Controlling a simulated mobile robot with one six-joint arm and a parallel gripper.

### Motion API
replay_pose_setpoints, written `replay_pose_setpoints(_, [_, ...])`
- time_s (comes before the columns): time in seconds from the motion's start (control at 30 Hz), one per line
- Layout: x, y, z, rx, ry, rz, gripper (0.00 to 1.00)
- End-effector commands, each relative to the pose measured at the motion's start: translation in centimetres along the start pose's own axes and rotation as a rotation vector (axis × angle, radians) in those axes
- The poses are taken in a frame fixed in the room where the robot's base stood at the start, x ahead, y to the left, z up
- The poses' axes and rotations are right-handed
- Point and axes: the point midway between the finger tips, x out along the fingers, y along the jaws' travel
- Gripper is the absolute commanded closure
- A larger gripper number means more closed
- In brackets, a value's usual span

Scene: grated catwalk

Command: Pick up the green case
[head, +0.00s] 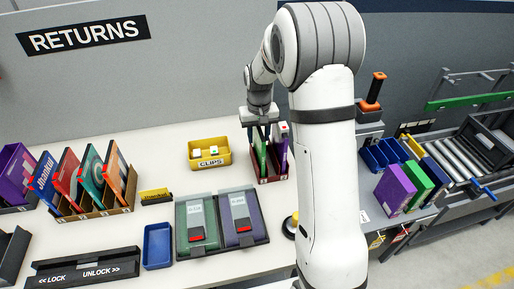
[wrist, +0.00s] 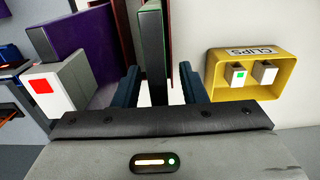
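A slim green case (head: 261,148) stands upright in a small dark-red rack (head: 271,179) on the counter. My gripper (head: 262,127) is right above the rack, pointing down at it. A pale gap shows before the right finger, so the gripper is open around the case. Another green case (head: 197,238) lies flat in a black tray, with a grey device on it.
A purple case (wrist: 80,58) and a white block with a red square (wrist: 58,92) stand close left of the fingers. A yellow clips bin (head: 209,161) is beside the rack. More cases (head: 113,168) stand in a left rack. A blue tray (head: 158,246) sits in front.

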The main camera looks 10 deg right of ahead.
Motion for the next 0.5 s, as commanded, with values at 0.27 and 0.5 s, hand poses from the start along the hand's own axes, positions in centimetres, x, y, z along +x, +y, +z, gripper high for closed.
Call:
replay_pose_setpoints(0.27, [-0.03, 0.03, -0.01, 0.001, 0.001, 0.000, 0.74])
replay_pose_setpoints(0.5, [-0.05, 0.05, -0.02, 0.001, 0.001, 0.000, 0.94])
